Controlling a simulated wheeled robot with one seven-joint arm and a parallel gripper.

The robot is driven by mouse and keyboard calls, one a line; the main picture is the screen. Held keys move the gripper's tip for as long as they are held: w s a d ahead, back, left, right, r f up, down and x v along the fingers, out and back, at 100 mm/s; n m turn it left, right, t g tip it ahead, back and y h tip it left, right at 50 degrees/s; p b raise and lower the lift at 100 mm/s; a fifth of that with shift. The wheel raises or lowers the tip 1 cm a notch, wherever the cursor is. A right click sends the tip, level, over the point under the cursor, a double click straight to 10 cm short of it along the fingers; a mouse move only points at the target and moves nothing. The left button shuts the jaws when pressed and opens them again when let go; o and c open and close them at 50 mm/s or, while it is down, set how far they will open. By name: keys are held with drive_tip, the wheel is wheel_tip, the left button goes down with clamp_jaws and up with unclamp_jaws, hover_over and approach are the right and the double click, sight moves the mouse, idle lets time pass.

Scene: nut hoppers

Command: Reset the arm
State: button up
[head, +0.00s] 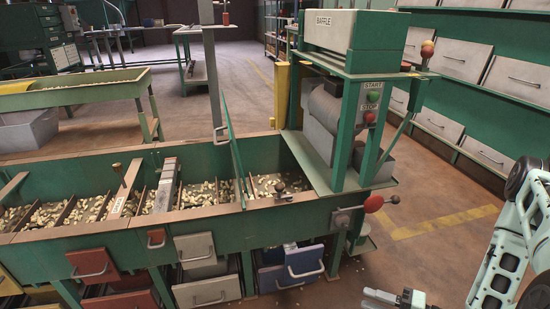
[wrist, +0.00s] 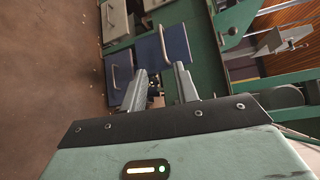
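My arm (head: 497,265) comes in at the right edge of the head view, pale green and bent downward. Part of my gripper (head: 385,296) shows at the bottom edge, low in front of the green machine. In the wrist view my gripper (wrist: 160,72) has its two grey fingers apart, with no object held between them. Blue drawers (wrist: 172,44) of the machine show beyond the fingertips. The rest of the wrist is cut off by the frame in the head view.
The green hopper trough (head: 110,238) with nuts, dividers and drawers (head: 206,292) fills the left and middle. The baffle housing (head: 330,30) and start/stop post (head: 370,115) stand at its right end. A red-knobbed lever (head: 373,204) sticks out toward the right. Open floor (head: 425,255) lies right of it.

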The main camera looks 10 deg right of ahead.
drive_tip(key=w+a+r+n+g+h, duration=0.1)
drive_tip(key=w+r+n+g+h, duration=0.25)
drive_tip(key=w+n, duration=0.2)
drive_tip(key=w+a+r+n+g+h, duration=0.2)
drive_tip(key=w+n+g+h, duration=0.15)
drive_tip(key=w+n, duration=0.2)
wheel_tip(320, 180, up, 6)
drive_tip(key=a+n+g+h, duration=0.1)
drive_tip(key=a+h, duration=0.1)
drive_tip(key=a, duration=0.1)
drive_tip(key=s+a+r+n+g+h, duration=0.1)
drive_tip(key=s+a+r+n+g, duration=0.15)
drive_tip(key=s+a+r, duration=0.55)
drive_tip(key=s+a+r+n+g+h, duration=0.1)
drive_tip(key=s+a+r+n, duration=0.35)
drive_tip(key=s+r, duration=0.6)
wheel_tip(320, 180, up, 34)
drive_tip(key=s+m+p, duration=0.1)
drive_tip(key=p, duration=3.4)
drive_tip(key=shift+s, duration=0.15)
